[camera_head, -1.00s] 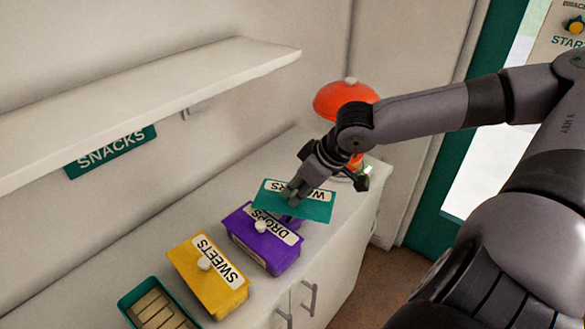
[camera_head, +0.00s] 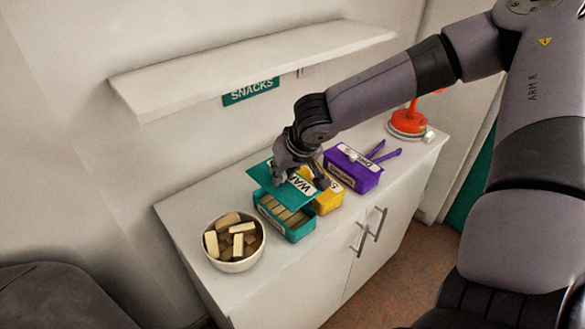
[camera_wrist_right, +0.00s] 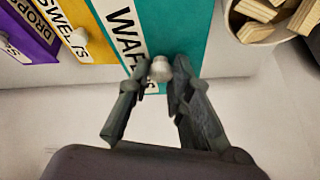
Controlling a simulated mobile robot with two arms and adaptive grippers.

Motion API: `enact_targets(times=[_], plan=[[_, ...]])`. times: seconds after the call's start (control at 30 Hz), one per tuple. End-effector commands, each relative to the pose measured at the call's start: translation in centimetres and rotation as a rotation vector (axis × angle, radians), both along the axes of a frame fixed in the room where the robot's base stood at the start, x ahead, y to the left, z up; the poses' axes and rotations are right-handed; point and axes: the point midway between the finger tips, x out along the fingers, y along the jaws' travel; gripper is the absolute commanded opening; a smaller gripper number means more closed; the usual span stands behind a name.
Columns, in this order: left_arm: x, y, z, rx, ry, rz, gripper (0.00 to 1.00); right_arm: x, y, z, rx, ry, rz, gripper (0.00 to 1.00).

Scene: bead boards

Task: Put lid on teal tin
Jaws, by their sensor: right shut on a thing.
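The teal tin (camera_head: 291,232) stands open on the white cabinet, with several tan wafers showing inside. My right gripper (camera_head: 291,182) is shut on the knob of the teal lid (camera_head: 262,174) and holds it over the back part of the tin, tilted in the picture. In the right wrist view my right gripper (camera_wrist_right: 162,78) has its fingertips on the pale knob (camera_wrist_right: 160,69), and the lid (camera_wrist_right: 184,32) carries a "WAF…" label. I cannot tell whether the lid touches the tin's rim. My left gripper is not in view.
A bowl of wafers (camera_head: 212,260) stands left of the tin. The yellow tin (camera_head: 329,202) and purple tin (camera_head: 357,173) stand to its right, with purple tongs (camera_head: 385,155) by the purple one. A shelf (camera_head: 250,68) overhangs behind. A red-orange item (camera_head: 408,122) stands at the far right.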

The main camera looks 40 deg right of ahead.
Motion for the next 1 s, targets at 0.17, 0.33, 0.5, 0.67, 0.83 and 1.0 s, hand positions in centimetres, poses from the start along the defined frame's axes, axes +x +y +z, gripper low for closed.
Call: enact_targets(times=[0.17,0.33,0.5,0.67,0.83,1.0], plan=[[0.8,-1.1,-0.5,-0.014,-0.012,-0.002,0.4,0.0,0.0,-0.7,0.0,0.0,-0.001,0.0],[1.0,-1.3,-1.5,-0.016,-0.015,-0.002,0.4,0.0,0.0,-2.0,-0.001,0.0,0.0,0.0],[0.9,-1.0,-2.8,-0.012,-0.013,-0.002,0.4,0.0,0.0,-3.8,0.0,0.001,0.001,0.0],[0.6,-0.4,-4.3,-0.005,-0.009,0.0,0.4,0.0,0.0,-5.4,0.0,0.0,0.0,0.0],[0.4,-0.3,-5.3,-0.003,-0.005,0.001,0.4,0.0,0.0,-6.3,0.0,-0.001,0.0,0.0],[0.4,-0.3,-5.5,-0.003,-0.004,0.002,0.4,0.0,0.0,-6.4,0.0,-0.001,0.0,0.0]])
